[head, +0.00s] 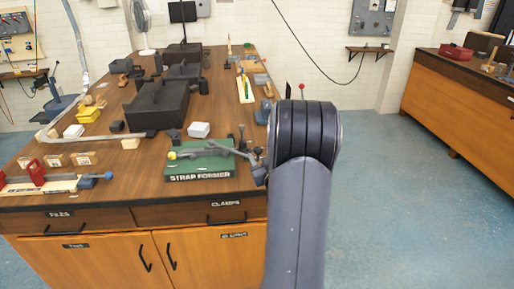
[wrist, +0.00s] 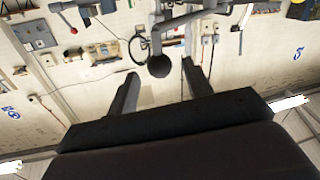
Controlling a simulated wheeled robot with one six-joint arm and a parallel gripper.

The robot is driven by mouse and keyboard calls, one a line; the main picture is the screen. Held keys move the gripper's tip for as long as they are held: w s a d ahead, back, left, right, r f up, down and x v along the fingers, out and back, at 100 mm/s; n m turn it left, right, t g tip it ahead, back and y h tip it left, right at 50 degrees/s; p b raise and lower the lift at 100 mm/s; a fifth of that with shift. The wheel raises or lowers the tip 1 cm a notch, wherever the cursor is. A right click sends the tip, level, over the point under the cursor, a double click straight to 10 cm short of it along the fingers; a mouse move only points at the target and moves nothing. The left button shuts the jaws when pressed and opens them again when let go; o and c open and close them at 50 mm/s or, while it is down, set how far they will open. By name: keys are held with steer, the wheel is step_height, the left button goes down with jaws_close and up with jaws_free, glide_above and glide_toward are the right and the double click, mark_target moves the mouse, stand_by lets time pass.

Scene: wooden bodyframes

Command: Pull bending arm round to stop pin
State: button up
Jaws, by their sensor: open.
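The strap former has a green base (head: 200,166) near the front edge of the wooden bench. Its grey bending arm (head: 215,149) lies across the top, with a yellow ball at the left end. In the wrist view, a dark round knob (wrist: 158,67) on a grey bar shows between the fingertips of my gripper (wrist: 160,72). The two fingers are spread apart, with gaps visible on both sides of the knob. In the head view, my arm hides part of the area right of the base. I cannot clearly pick out the stop pin.
A dark metal box (head: 157,104) stands behind the former, and a small white block (head: 199,130) is close behind the base. Blue floor (head: 405,190) is open to the right of the bench.

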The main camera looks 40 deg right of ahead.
mark_target(259, 153)
steer(key=shift+p+x, duration=0.3)
steer(key=shift+x, duration=1.55)
steer(key=shift+c, duration=0.2)
jaws_close()
